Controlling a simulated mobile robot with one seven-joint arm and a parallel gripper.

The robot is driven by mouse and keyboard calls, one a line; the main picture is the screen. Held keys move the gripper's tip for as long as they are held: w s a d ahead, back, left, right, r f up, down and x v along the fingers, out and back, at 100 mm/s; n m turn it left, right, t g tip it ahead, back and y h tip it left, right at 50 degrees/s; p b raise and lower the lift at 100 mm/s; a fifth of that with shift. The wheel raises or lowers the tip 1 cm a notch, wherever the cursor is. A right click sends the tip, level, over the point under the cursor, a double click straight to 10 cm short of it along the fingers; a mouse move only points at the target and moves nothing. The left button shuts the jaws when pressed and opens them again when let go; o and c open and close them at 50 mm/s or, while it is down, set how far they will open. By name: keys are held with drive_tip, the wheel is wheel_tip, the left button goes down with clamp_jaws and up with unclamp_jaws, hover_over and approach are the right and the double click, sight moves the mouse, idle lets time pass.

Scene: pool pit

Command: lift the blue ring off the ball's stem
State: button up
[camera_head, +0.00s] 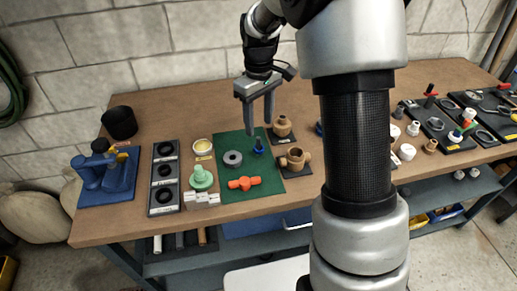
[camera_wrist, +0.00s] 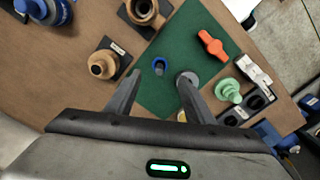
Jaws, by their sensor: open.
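The blue ring (camera_head: 259,150) is on the green mat (camera_head: 222,186), around the foot of a small dark upright stem (camera_head: 257,141). In the wrist view the blue ring (camera_wrist: 159,63) shows from above, just beyond and between my fingertips. The stem is hard to make out there, and I cannot make out the ball itself. My gripper (camera_head: 259,128) is open and empty, pointing down above the ring and stem. In the wrist view my gripper (camera_wrist: 160,76) has one finger on each side of the ring's line, apart from it.
On the mat are a grey round part (camera_head: 233,159) and an orange handle (camera_head: 244,183). Brown fittings (camera_head: 295,159) stand at right, a pale green part (camera_head: 201,177) and black ring tray (camera_head: 164,177) at left. Bare tabletop lies behind.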

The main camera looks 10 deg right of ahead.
sight(259, 138)
wheel_tip(259, 138, down, 9)
drive_tip(key=shift+w+b, duration=0.1)
drive_tip(key=shift+b, duration=0.25)
drive_tip(key=shift+c, duration=0.3)
drive_tip(key=c, duration=1)
